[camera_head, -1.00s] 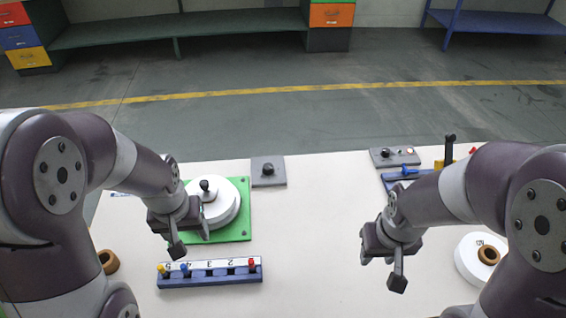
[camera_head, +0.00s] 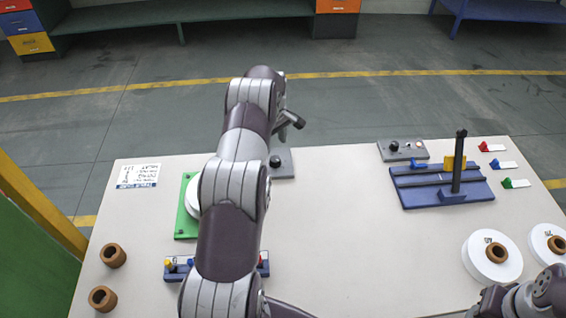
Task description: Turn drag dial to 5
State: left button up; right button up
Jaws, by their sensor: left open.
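A grey plate (camera_head: 285,170) with a black knob (camera_head: 275,161) lies at the back of the table, left of centre. It looks like the drag dial, but I can read no numbers on it. My left arm reaches across the table, and my left gripper (camera_head: 292,121) is open and empty above and behind this plate. The arm hides the plate's left part. My right arm shows at the bottom right corner; its finger opening cannot be made out.
A blue fixture (camera_head: 420,193) with a black post and a grey control box (camera_head: 412,157) stand at right. The table's middle is clear.

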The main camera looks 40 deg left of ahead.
aim_at(275, 159)
pick_arm(q)
notch_tip(275, 159, down, 6)
jog(key=shift+w+f+p, duration=0.15)
jog(key=shift+f+p, duration=0.05)
jog(key=shift+p, duration=0.7)
jog(key=shift+f, duration=0.25)
jog(key=c, duration=1)
jog(key=shift+c, duration=0.2)
pick_arm(e)
jog(key=shift+w+r, duration=0.1)
jog(key=shift+r, duration=0.05)
